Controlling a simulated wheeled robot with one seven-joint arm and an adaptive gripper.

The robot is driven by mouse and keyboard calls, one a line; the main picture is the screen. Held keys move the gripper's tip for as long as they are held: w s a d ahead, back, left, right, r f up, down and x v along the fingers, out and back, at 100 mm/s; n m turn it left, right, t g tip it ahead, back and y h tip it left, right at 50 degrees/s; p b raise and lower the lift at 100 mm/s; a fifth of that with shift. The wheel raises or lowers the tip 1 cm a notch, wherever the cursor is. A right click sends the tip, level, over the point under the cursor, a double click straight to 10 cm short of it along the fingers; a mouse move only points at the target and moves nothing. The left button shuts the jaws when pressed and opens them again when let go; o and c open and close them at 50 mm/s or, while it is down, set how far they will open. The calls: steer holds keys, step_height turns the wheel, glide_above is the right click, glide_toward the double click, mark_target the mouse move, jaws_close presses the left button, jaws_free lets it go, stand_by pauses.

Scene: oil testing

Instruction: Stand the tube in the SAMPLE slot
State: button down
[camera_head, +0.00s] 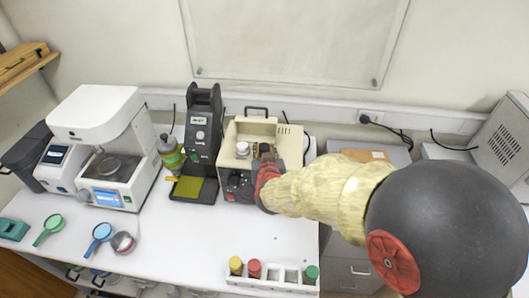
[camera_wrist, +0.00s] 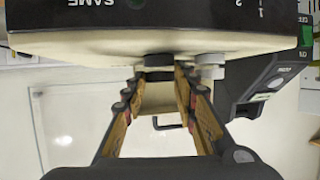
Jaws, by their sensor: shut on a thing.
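The beige tester box (camera_head: 285,140) stands at the back of the bench. My gripper (camera_head: 264,152) is over its top. In the wrist view, my gripper (camera_wrist: 160,78) is shut on a dark-capped tube (camera_wrist: 159,60) whose cap shows between the fingertips, close to the box's top edge. The tube's body is hidden, so I cannot tell how deep it sits. A lettered label on the box's dark front (camera_wrist: 92,4) is only partly in view, seemingly the start of SAMPLE. A white cap (camera_wrist: 210,66) stands beside the held tube; it also shows in the head view (camera_head: 242,148).
A black device (camera_head: 203,125) with a green bottle (camera_head: 170,152) beside it stands left of the box. A white rack (camera_head: 280,286) at the front edge holds yellow-, red- and green-capped tubes. A white instrument (camera_head: 105,130) stands far left. The bench middle is clear.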

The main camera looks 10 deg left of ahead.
steer(key=shift+f, duration=0.1)
steer(key=c, duration=1.4)
jaws_free()
steer(key=shift+s+r, duration=0.2)
steer(key=shift+r, duration=0.1)
steer(key=p+v, duration=0.1)
steer(key=v, duration=1)
steer(key=shift+s+d, duration=0.15)
steer(key=shift+s, duration=0.15)
